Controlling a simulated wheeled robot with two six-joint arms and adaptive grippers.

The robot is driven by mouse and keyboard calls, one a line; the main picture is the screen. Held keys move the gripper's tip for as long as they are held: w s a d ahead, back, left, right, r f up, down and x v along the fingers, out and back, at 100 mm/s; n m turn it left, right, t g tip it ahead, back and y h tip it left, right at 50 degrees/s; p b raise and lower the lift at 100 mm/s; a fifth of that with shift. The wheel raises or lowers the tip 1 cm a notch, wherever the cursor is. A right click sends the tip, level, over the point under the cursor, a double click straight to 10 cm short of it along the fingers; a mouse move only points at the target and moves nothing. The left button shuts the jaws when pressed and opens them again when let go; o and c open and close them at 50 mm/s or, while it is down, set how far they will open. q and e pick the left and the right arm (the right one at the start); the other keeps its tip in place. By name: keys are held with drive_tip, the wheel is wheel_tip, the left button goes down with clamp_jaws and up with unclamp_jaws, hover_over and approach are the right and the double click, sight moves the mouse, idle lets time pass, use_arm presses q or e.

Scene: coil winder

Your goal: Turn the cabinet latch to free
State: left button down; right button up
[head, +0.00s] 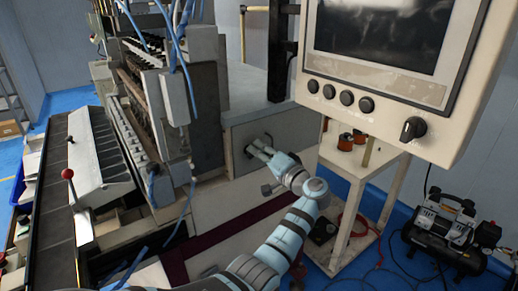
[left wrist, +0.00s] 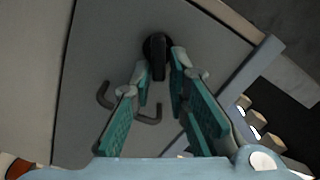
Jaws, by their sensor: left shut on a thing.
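The cabinet latch (left wrist: 157,52) is a dark round boss with a short bar across it, on a grey cabinet panel (left wrist: 85,75). In the left wrist view the bar lies between the fingertips. My left gripper (left wrist: 163,72) is shut on this latch, one teal-padded finger on each side. In the head view my left gripper (head: 257,150) reaches the grey panel (head: 283,122) from the front right, and its fingers largely cover the latch. A dark bent handle (left wrist: 148,120) sits on the panel beside the fingers. My right gripper is not in view.
The winding machine (head: 125,90) stands left of the panel. A large control screen box (head: 390,85) overhangs at upper right. A pale side table (head: 365,165) with copper spools (head: 346,141) stands right of my arm. A black compressor (head: 445,225) with cables is on the blue floor.

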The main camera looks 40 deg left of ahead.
use_arm(q)
drive_tip(key=shift+w+d+f+m+p, duration=0.1)
drive_tip(key=shift+f+m+p, duration=0.2)
drive_tip(key=shift+m, duration=0.65)
drive_tip(key=shift+s+a+f+m+p, duration=0.1)
drive_tip(key=shift+m+p, duration=0.25)
drive_tip(key=shift+m, duration=0.55)
drive_tip(key=shift+w+d+f+m+p, duration=0.15)
drive_tip(key=shift+m+p, duration=0.2)
drive_tip(key=shift+m, duration=0.6)
drive_tip(key=c, duration=1.8)
unclamp_jaws()
drive_tip(key=shift+o, duration=0.6)
drive_tip(key=shift+a, duration=0.25)
drive_tip(key=v, duration=1.2)
